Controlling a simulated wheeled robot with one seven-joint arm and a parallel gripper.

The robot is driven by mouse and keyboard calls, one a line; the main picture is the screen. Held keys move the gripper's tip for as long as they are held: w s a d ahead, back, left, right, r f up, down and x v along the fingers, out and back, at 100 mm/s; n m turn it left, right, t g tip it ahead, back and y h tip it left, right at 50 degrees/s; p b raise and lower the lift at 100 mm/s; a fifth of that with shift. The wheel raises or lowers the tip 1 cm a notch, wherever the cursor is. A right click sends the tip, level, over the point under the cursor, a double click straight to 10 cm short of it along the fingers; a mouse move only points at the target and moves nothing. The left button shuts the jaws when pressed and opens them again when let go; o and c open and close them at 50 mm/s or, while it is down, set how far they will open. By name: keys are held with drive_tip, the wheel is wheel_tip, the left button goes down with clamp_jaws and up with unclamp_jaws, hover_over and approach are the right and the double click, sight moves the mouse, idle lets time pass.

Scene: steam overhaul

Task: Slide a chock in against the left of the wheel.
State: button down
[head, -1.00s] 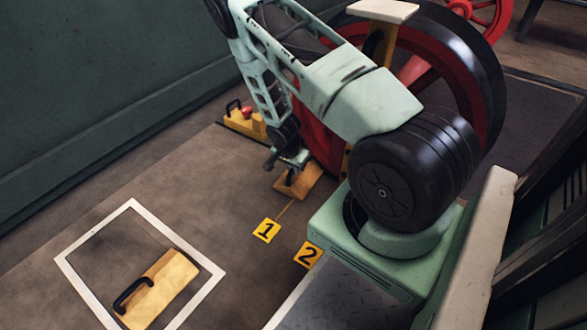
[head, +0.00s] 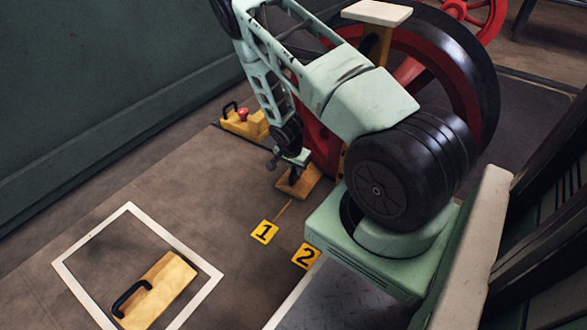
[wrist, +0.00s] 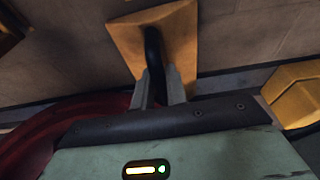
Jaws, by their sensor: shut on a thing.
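My gripper (wrist: 160,88) is shut on the black handle (wrist: 153,48) of a yellow wooden chock (wrist: 180,25). In the head view this chock (head: 301,184) is on or just above the floor beside the large red wheel (head: 318,140); I cannot tell whether it touches the wheel. The wheel's red rim also shows at the lower left of the wrist view (wrist: 40,138). My arm hides much of the wheel. A second chock (head: 160,290) with a black handle lies inside the white floor square (head: 70,273) at the lower left.
The brown floor between the square and the markers is clear.

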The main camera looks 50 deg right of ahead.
drive_tip(key=shift+s+d, duration=0.1)
drive_tip(key=shift+d, duration=0.15)
drive_tip(key=shift+s+d+r, duration=0.1)
drive_tip(key=shift+s+d, duration=0.05)
drive_tip(key=shift+d, duration=0.2)
drive_tip(key=shift+s+d, duration=0.15)
drive_tip(key=shift+d, duration=0.15)
drive_tip(key=shift+s+d+p, duration=0.15)
drive_tip(key=shift+d+p, duration=0.15)
drive_tip(key=shift+p, duration=0.05)
drive_tip(key=shift+d, duration=0.15)
drive_tip(key=shift+p, duration=0.45)
idle(0.5)
drive_tip(key=c, duration=0.7)
unclamp_jaws()
